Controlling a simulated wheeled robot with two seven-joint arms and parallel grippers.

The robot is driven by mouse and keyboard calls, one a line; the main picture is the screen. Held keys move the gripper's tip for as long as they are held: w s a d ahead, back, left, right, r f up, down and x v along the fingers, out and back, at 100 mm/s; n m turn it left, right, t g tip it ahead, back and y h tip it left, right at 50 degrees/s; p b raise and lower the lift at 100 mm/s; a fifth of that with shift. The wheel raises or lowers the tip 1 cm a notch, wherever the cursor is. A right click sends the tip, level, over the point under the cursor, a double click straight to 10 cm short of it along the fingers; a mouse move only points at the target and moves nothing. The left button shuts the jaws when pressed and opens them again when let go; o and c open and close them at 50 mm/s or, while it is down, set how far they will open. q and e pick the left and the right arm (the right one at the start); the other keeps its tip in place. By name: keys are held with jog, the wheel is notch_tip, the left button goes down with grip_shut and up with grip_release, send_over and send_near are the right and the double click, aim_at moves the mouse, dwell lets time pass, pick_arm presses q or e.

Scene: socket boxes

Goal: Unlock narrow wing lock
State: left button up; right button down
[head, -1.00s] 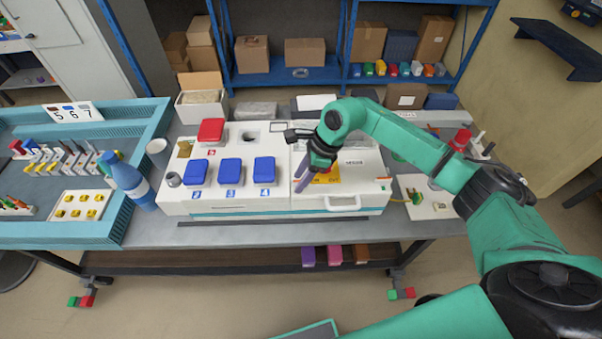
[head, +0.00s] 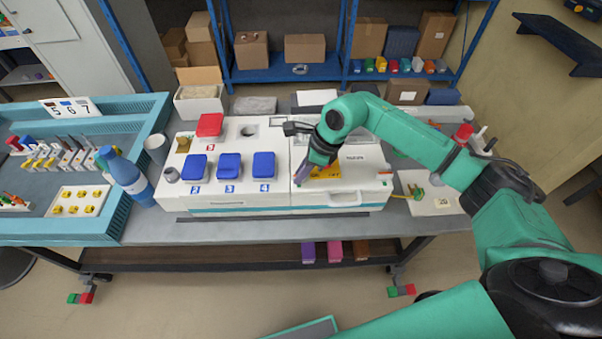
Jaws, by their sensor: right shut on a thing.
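My right gripper (head: 300,179) points down at the left part of that right section, by the seam beside cover 4. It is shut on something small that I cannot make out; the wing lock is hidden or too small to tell. My left gripper is not in view.
A blue bottle (head: 124,172) and a grey-white cup (head: 156,149) stand left of the unit. A teal tray (head: 112,217) with tools and yellow parts fills the left. A white plate with a green part (head: 419,193) lies at the right. The front table strip is clear.

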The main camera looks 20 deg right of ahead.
jog(key=m+b, duration=0.1)
jog(key=m, duration=0.1)
jog(key=m+t+b, duration=0.1)
jog(key=m, duration=0.1)
jog(key=shift+a+f+t+h+b, duration=0.1)
jog(key=shift+f+t+h+b, duration=0.05)
jog(key=shift+t+h+b, duration=0.2)
jog(key=m+h+b, duration=0.1)
jog(key=m+b, duration=0.2)
jog(key=m, duration=0.1)
jog(key=shift+s+a+t, duration=0.1)
jog(key=shift+t, duration=0.25)
jog(key=m+h+b, duration=0.2)
jog(key=m+b, duration=0.1)
jog(key=m, duration=0.1)
jog(key=shift+a+m, duration=0.15)
jog(key=shift+m, duration=0.15)
jog(key=shift+m+h+b, duration=0.65)
jog(key=shift+m+b, duration=0.65)
jog(key=shift+m, duration=0.3)
jog(key=shift+r, duration=0.2)
jog(key=c, duration=0.9)
grip_release()
jog(key=shift+s, duration=0.1)
